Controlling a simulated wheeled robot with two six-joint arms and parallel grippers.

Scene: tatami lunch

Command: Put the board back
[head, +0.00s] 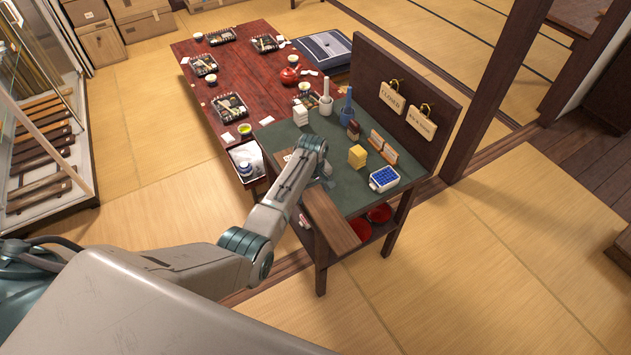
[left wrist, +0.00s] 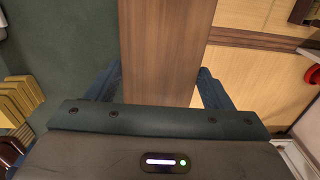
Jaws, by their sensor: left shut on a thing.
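A long brown wooden board (head: 332,222) lies along the near edge of the green-topped counter (head: 335,178), partly over the edge. In the left wrist view the board (left wrist: 166,35) runs from the top of the picture down between my fingers. My left gripper (left wrist: 160,88) has one finger on each side of it and is shut on it. In the head view my left wrist hides the far part of the board and my fingers. I cannot tell whether the board touches the counter top. My right gripper is in neither view.
Red bowls (head: 380,213) sit on the shelf below. A set red table (head: 240,78) stands behind. Tatami in front is clear.

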